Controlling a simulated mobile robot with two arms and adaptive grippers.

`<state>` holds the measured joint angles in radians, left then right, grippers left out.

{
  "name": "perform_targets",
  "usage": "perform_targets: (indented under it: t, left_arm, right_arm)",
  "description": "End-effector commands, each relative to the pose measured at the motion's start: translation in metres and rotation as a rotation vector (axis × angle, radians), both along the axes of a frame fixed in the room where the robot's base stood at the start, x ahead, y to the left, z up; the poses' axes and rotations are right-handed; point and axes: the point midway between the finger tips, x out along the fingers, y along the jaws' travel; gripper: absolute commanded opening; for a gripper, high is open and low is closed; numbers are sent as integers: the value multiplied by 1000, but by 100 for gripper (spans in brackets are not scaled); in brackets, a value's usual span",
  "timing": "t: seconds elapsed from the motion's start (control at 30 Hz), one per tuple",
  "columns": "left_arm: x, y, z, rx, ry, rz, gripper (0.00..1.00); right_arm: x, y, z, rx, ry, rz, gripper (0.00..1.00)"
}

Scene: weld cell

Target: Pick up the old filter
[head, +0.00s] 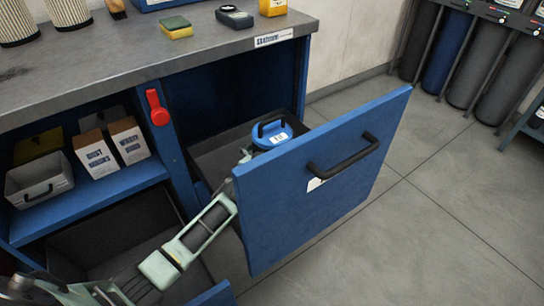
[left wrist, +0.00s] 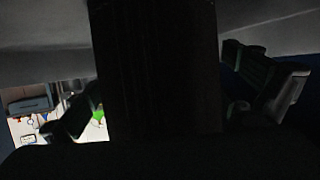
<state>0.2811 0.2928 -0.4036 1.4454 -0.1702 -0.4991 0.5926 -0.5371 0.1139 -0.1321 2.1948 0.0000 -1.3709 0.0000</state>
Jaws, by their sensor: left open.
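No object in the head view is plainly the old filter. A blue round piece (head: 271,134) with a black handle and white label stands in the pulled-out drawer (head: 310,190). My left arm reaches in behind the drawer's blue front. My left gripper (head: 246,156) is mostly hidden there, just left of the blue piece. In the left wrist view, my left gripper (left wrist: 160,88) is open, with a finger on either side of a dark, faintly ribbed upright shape (left wrist: 155,65). I cannot tell whether this is the filter or whether the fingers touch it. My right gripper is not in view.
Pleated beige filters (head: 70,10) and a yellow-green sponge (head: 176,27) stand on the grey bench top (head: 120,58). A red hook-like part (head: 157,108) hangs on the cabinet. Boxes (head: 96,154) and a grey bin (head: 39,180) fill the left shelf. Floor to the right is clear.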

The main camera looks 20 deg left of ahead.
Motion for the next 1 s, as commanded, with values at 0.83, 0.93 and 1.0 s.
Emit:
perform_targets:
  t: [0.83,0.93,1.0]
  left_arm:
    - [3,0,-1,-1,0,-1,52]
    - [3,0,-1,-1,0,-1,43]
    - [3,0,-1,-1,0,-1,37]
  right_arm:
    - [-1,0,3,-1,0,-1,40]
    - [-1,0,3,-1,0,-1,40]
    - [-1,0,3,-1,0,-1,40]
